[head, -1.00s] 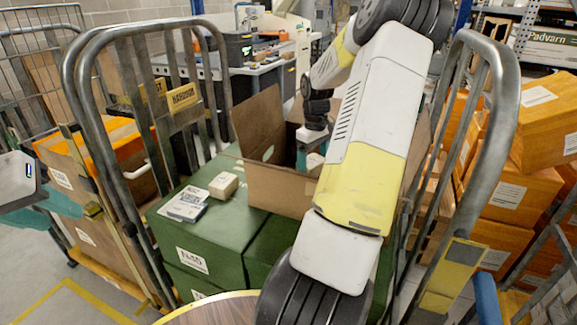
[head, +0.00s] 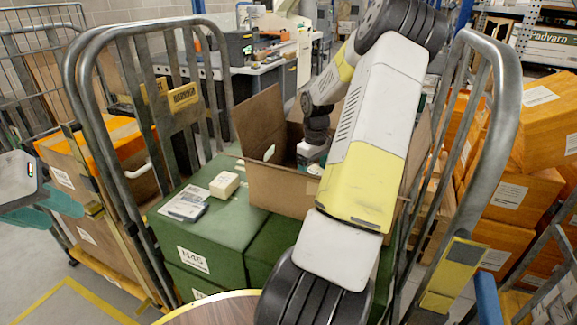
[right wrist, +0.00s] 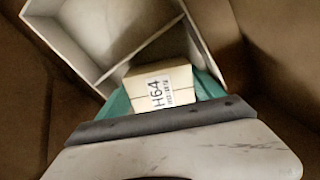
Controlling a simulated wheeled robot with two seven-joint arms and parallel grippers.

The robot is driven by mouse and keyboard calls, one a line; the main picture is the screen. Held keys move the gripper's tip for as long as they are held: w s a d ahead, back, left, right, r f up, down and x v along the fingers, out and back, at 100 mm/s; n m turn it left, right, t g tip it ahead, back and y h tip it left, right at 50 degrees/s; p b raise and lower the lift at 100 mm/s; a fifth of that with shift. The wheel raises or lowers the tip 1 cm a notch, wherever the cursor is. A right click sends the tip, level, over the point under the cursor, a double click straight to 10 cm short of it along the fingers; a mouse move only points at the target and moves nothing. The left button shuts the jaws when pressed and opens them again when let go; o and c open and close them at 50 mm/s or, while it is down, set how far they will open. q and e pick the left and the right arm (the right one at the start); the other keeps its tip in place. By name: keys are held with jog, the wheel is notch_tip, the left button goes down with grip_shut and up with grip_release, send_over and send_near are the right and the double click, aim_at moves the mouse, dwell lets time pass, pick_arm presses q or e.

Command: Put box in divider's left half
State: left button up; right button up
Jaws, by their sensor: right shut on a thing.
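The box (right wrist: 160,86) is small and cream with an H64 label, between the teal fingers of my right gripper (right wrist: 165,95) in the right wrist view. My right gripper is shut on it. The divider (right wrist: 97,78) is a pale open tray with a partition across it, inside the brown carton (head: 282,188). The box overlaps the compartment on the near side of the partition in that view; I cannot tell whether it touches the floor. In the head view the carton wall and my arm hide the box. My left gripper (head: 35,207) is at the left edge, open and empty.
The carton stands on green boxes (head: 210,225) in a metal roll cage (head: 90,100). A small cream box (head: 224,184) and a white labelled packet (head: 185,204) lie left of the carton. Orange boxes (head: 510,190) are stacked at right. The carton flaps stand up around my right arm.

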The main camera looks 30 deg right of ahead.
jog(key=o, duration=1.4)
notch_tip(320, 180, up, 13)
jog(key=shift+r, duration=0.15)
